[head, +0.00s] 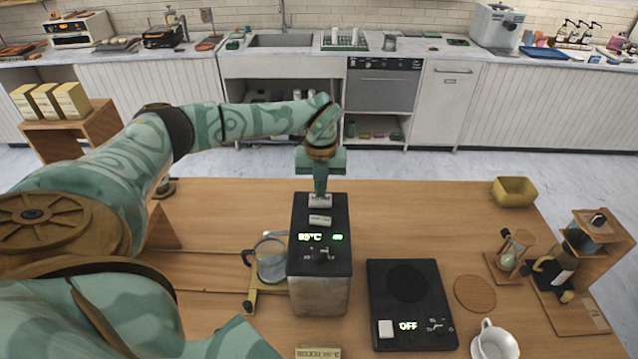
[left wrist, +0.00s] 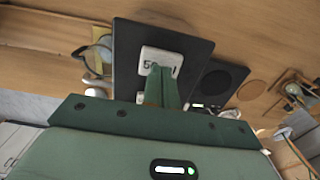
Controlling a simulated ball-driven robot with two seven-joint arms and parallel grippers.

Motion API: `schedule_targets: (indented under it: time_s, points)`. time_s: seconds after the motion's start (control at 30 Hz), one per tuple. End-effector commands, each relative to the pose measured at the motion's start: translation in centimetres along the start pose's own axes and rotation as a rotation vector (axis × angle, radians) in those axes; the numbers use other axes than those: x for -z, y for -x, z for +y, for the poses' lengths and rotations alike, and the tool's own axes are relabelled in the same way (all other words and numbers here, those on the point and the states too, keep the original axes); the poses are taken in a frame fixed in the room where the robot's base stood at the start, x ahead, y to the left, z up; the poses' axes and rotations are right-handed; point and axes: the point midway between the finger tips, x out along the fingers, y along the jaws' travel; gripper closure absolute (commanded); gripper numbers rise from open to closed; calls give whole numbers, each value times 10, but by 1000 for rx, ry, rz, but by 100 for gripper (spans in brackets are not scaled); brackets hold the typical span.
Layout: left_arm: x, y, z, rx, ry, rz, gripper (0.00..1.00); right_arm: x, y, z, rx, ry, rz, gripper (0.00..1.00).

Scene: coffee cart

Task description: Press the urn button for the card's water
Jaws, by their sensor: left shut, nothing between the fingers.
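The urn (head: 320,285) is a dark-topped metal box on the wooden cart, with a lit green display reading about 95°C. Two pale buttons show on its top: a far button (head: 320,201) and a nearer button (head: 320,220). My left gripper (head: 320,192) points down at the far button, shut and empty. In the left wrist view, its fingertips (left wrist: 163,72) overlap a white button (left wrist: 150,57) whose label starts with 5; the rest is covered. I cannot tell whether they touch it. A yellowish card-like item (head: 318,352) is cut off at the bottom edge, its print unreadable. My right gripper is out of view.
A glass server (head: 271,262) stands close left of the urn. A yellow bin (head: 514,191) sits at the back right.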

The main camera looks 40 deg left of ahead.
Motion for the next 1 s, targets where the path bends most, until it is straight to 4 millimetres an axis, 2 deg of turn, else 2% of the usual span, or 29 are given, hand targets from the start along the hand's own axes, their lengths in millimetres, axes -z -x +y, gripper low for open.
schedule_targets:
  time_s: [0.57,0.8,1.0]
  points:
    - [0,-16,0,0,0,0,100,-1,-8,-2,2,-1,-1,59]
    - [0,-12,0,0,0,1,100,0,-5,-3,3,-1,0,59]
    - [0,1,0,0,-1,0,100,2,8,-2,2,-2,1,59]
